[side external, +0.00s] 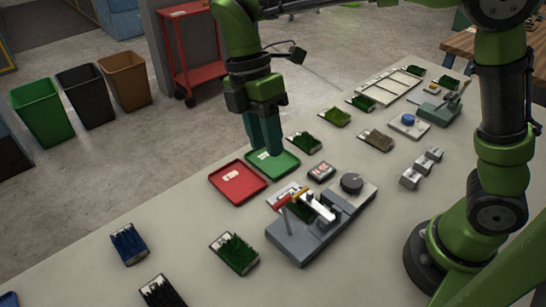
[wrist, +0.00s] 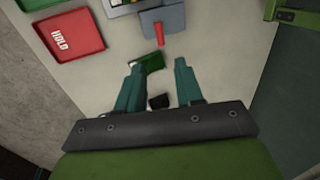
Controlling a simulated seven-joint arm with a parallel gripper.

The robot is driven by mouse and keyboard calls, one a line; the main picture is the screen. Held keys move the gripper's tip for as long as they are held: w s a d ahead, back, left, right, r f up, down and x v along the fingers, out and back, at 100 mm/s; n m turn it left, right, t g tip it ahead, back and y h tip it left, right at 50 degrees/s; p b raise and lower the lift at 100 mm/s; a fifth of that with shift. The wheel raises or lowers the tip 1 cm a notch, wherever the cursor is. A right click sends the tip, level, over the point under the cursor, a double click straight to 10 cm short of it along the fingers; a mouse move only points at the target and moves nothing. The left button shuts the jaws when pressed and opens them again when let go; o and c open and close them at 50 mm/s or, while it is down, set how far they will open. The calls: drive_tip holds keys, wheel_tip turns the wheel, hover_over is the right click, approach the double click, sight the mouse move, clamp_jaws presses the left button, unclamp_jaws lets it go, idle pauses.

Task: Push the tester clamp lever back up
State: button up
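The tester (side external: 306,238) is a grey bench unit with a black dial and a pale clamp arm. A green turf sample (side external: 299,211) sits in it, partly hidden under the arm. Its lever (side external: 283,202) has a red handle, slanted low at the left end; its exact angle is hard to tell. In the wrist view the red lever (wrist: 159,35) lies at the top middle against the grey tester (wrist: 176,19). My gripper (side external: 267,147) is above the green tray, behind and left of the tester, touching nothing visible. In the wrist view its fingers (wrist: 158,66) are apart and empty.
The red HOLD tray (side external: 238,181) and green tray (side external: 285,164) lie beside the tester. A small dark device (side external: 321,171) sits behind it. Loose turf samples, including a green one (side external: 234,254) and a blue one (side external: 129,244), lie in front.

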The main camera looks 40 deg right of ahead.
sight(280, 202)
drive_tip(key=x, duration=1.5)
drive_tip(key=shift+c, duration=0.3)
clamp_jaws()
drive_tip(key=shift+r, duration=0.1)
